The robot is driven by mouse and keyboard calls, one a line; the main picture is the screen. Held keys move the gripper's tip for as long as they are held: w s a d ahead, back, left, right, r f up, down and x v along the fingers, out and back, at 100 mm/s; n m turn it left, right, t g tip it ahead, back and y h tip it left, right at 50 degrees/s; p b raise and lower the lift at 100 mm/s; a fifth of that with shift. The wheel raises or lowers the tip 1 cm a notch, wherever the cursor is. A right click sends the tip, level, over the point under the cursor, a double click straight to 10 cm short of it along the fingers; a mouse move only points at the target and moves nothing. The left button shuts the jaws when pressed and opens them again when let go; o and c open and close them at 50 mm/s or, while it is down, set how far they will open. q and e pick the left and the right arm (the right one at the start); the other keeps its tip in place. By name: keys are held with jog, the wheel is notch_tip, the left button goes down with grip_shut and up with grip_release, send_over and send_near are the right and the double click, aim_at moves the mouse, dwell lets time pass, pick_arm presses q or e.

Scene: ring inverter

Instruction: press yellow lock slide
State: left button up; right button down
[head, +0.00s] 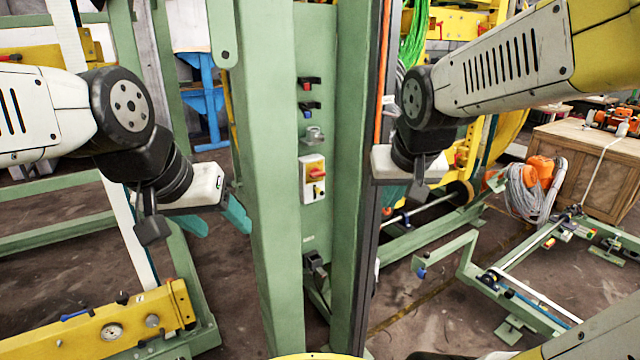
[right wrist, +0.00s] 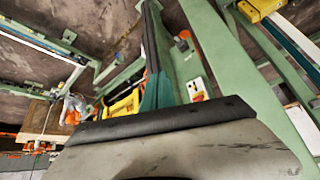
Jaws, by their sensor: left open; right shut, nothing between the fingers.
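A white switch box (head: 313,180) is mounted on the green machine column. It carries a red and yellow rotary knob (head: 317,174), with a small yellow part (head: 318,190) below it that looks like the lock slide. The slide's position is too small to tell. The box also shows in the right wrist view (right wrist: 197,88). My left gripper (head: 215,216) is open and empty, left of the column and apart from the box. My right gripper (head: 392,196) is shut and empty, right of the column. Its teal fingers show in the right wrist view (right wrist: 156,92), apart from the box.
The box sits recessed between a wide green post (head: 262,180) and a dark-edged right post (head: 352,200). A yellow beam (head: 95,325) lies low at left. A wooden crate (head: 570,175) stands at right.

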jog(key=w+a+f, duration=0.1)
jog(key=w+f, duration=0.1)
jog(key=w, duration=0.3)
jog(key=w+a+f+y, duration=0.1)
jog(key=w+f, duration=0.1)
jog(key=w, duration=0.4)
jog(key=w+a+f, duration=0.1)
jog(key=w+f, duration=0.2)
jog(key=w, duration=0.2)
jog(key=m+t+y, duration=0.2)
jog(key=y, duration=0.2)
send_near(317, 190)
notch_tip(317, 190, up, 3)
jog(key=s+d, duration=0.1)
jog(key=d, duration=0.1)
jog(key=shift+s+d+f, duration=0.15)
jog(key=shift+d+f, duration=0.05)
jog(key=shift+d, duration=0.05)
jog(key=shift+a+f, duration=0.1)
jog(key=x, duration=1)
jog(key=shift+r, duration=0.2)
